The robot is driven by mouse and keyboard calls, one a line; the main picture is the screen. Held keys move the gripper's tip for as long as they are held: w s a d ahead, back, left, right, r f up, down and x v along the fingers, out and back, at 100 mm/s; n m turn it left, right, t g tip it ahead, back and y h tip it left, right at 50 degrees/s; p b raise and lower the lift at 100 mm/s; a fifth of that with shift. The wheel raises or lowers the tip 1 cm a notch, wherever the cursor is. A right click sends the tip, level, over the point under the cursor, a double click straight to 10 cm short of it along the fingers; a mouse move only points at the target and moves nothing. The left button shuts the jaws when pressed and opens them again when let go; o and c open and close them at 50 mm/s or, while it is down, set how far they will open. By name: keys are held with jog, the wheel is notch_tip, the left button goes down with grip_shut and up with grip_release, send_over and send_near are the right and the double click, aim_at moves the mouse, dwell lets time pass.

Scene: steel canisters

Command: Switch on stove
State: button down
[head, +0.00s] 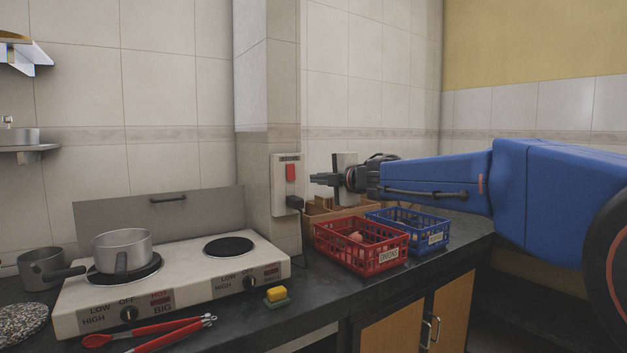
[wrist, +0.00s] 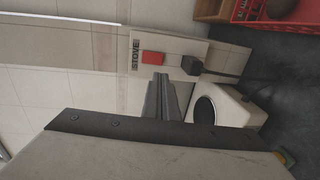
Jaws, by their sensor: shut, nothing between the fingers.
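The stove (head: 200,262) is a white two-plate cooker on the dark counter, with two black knobs on its front. A wall panel (head: 279,197) beside it carries a red switch (head: 291,172) with a black plug below. In the wrist view the panel is labelled STOVE and its red switch (wrist: 153,57) shows sideways. My gripper (head: 313,178) is shut and empty, just right of the panel in the head view. In the wrist view my gripper (wrist: 159,82) points towards the panel close to the red switch. I cannot tell whether it touches.
A pot (head: 122,250) stands on the left hotplate, and another pot (head: 42,268) is left of the stove. Red tongs (head: 165,330) and a yellow-green sponge (head: 277,296) lie in front. A red basket (head: 340,250) and a blue basket (head: 428,222) stand below my arm.

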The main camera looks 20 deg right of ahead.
aim_at(291, 178)
jog(key=x, duration=1.2)
jog(key=shift+w, duration=0.1)
